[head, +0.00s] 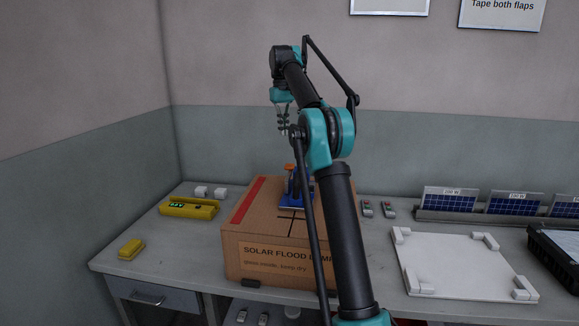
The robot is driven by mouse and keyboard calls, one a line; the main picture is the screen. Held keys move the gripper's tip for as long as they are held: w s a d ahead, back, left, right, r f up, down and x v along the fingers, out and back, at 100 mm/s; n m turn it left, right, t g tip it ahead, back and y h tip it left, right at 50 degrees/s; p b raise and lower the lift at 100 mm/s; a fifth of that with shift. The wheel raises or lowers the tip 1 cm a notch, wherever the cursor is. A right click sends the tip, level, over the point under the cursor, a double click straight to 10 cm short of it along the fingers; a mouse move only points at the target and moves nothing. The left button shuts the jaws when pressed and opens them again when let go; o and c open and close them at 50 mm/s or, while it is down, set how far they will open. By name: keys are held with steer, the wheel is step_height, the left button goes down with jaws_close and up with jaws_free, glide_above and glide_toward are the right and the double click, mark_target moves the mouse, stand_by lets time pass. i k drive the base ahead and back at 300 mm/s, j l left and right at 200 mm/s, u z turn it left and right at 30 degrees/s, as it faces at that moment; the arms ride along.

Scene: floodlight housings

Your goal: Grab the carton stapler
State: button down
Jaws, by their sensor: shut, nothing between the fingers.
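The carton stapler appears to be the blue tool with an orange top (293,190), standing on top of a brown carton (262,254) marked "SOLAR FLOOD LAMP". My arm hides part of the tool's right side and part of the carton. My gripper (284,130) hangs from the raised arm, pointing down. It is shut and empty, apart from the blue tool and, in the picture, above it.
A yellow device (189,209), a yellow block (131,249) and two small white blocks (210,192) lie left of the carton. A white board with corner blocks (462,267), solar panels (449,201) and a black case (560,255) are right. Bare grey bench shows at left.

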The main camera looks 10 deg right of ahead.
mark_target(292, 201)
steer(key=k, duration=1)
